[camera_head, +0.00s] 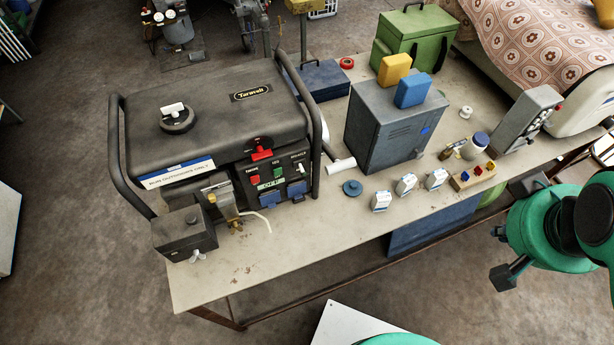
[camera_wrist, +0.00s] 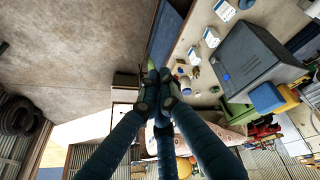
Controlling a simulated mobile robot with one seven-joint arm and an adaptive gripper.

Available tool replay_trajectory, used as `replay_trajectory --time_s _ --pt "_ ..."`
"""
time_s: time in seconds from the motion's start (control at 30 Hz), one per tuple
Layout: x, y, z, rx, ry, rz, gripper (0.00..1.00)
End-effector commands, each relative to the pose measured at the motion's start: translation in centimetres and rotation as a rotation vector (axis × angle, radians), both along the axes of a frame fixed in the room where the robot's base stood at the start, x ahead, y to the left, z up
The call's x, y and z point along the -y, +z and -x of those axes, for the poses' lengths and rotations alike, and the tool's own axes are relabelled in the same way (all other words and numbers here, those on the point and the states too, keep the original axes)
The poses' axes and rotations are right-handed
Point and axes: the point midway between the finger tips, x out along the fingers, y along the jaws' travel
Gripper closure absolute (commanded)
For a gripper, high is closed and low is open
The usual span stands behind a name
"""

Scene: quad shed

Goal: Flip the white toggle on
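A small white toggle (camera_head: 300,169) sits at the right end of the dark front panel (camera_head: 279,179) of the black generator (camera_head: 215,120). It is too small to tell which way it points. A red switch (camera_head: 255,180) and a green switch (camera_head: 278,173) are to its left, and a bigger red lever (camera_head: 261,154) is above them. My gripper (camera_wrist: 158,88) shows in the wrist view with its dark fingers drawn together at the tips and nothing seen between them. It is away from the generator. The toggle is not seen in the wrist view.
A grey metal box (camera_head: 388,125) with yellow and blue blocks on top stands right of the generator. Small white cartons (camera_head: 407,184) and a blue round lid (camera_head: 352,187) lie in front. The generator's tubular frame (camera_head: 316,130) rises beside the panel.

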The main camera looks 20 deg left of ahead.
Motion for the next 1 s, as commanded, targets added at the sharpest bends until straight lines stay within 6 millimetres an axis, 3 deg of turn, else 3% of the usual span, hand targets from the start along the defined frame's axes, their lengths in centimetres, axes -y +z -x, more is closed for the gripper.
replay_trajectory --time_s 0.5,1.0 --pt "0.8 -5.2 -0.1 -0.160 0.461 0.428 1.00" --pt "-0.1 -7.7 -2.8 -0.240 0.916 0.871 1.00"
